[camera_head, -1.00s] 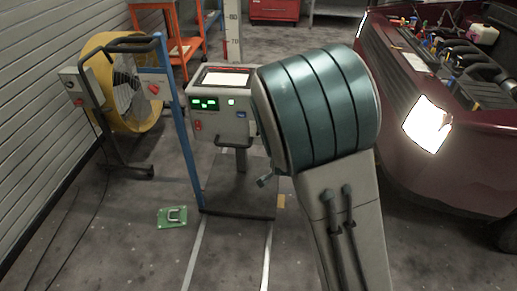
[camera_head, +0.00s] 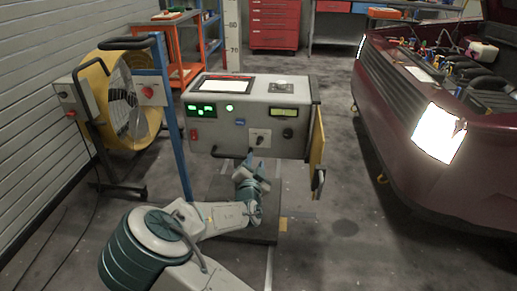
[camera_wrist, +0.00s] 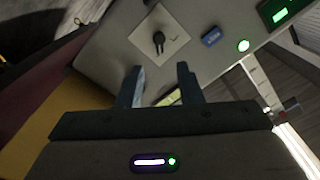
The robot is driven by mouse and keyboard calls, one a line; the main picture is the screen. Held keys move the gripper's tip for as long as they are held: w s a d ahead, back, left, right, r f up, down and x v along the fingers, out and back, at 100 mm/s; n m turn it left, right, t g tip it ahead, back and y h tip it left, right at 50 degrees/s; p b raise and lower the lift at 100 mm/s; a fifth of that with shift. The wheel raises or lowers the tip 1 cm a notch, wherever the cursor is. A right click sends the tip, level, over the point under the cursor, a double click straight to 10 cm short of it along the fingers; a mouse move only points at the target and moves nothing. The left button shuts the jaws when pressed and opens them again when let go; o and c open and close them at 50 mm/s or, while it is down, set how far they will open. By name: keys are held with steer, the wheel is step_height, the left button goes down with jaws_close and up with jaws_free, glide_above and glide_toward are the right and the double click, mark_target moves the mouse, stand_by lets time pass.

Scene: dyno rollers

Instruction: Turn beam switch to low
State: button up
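A grey control box (camera_head: 250,90) stands in the middle of the head view. On its front is a dark rotary knob on a white plate (camera_head: 260,138), which looks like the beam switch. In the wrist view the knob (camera_wrist: 158,42) points down in the picture, and small marks on its plate are too small to read. My gripper (camera_head: 251,160) is just in front of and below the knob in the head view. In the wrist view its two fingers (camera_wrist: 159,74) are apart with nothing between them. The knob lies just beyond the fingertips, not touched.
A yellow panel (camera_head: 317,140) stands out at the box's right side. A blue post (camera_head: 173,120) and yellow fan (camera_head: 128,100) are left, a red car (camera_head: 420,150) right.

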mark_target(259, 143)
steer(key=w+b, duration=0.1)
steer(key=w, duration=0.9)
steer(key=shift+d, duration=0.2)
jaws_close()
